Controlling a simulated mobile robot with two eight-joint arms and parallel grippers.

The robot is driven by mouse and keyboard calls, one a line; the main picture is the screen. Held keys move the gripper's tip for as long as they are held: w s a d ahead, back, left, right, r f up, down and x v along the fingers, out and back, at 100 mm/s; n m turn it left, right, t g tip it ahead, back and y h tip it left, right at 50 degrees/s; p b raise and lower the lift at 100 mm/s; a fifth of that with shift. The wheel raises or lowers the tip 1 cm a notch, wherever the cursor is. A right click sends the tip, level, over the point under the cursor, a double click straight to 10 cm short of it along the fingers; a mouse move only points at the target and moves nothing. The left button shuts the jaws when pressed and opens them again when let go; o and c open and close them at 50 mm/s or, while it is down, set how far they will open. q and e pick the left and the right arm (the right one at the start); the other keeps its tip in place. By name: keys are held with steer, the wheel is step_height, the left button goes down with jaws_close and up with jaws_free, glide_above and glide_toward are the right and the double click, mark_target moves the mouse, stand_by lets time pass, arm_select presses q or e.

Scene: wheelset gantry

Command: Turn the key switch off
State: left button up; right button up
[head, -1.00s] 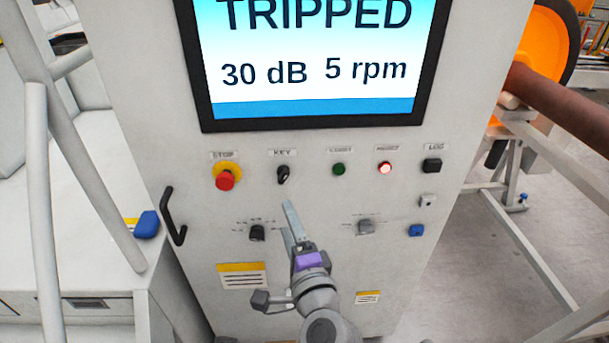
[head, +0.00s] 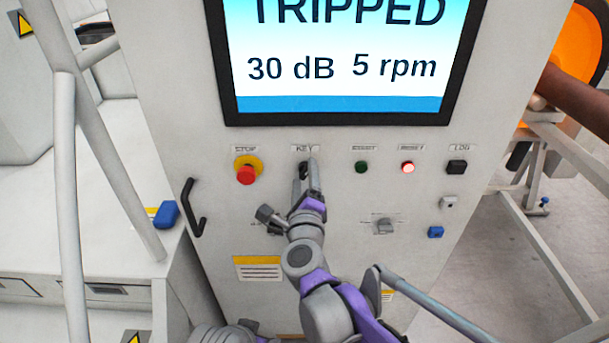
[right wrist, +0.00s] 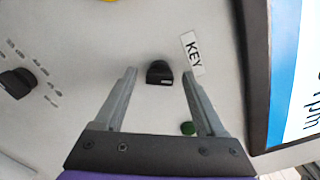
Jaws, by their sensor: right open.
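The key switch is a small black knob (right wrist: 159,73) under the KEY label (right wrist: 193,54) on the pale panel. In the right wrist view it lies between and just beyond the tips of my right gripper (right wrist: 158,72), whose two fingers stand apart with nothing held. In the head view the right gripper (head: 307,164) covers most of the key switch (head: 303,168). Whether the fingers touch the panel or the knob I cannot tell. My left gripper is not in view.
The screen (head: 345,60) above reads TRIPPED, 30 dB, 5 rpm. A red stop button (head: 246,175) is left of the key; a green button (head: 361,167) and a lit red button (head: 408,167) are right. A black handle (head: 195,208) juts out at the panel's left edge.

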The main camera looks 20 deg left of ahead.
steer(key=shift+w+a, duration=0.1)
steer(key=shift+w, duration=0.2)
jaws_close()
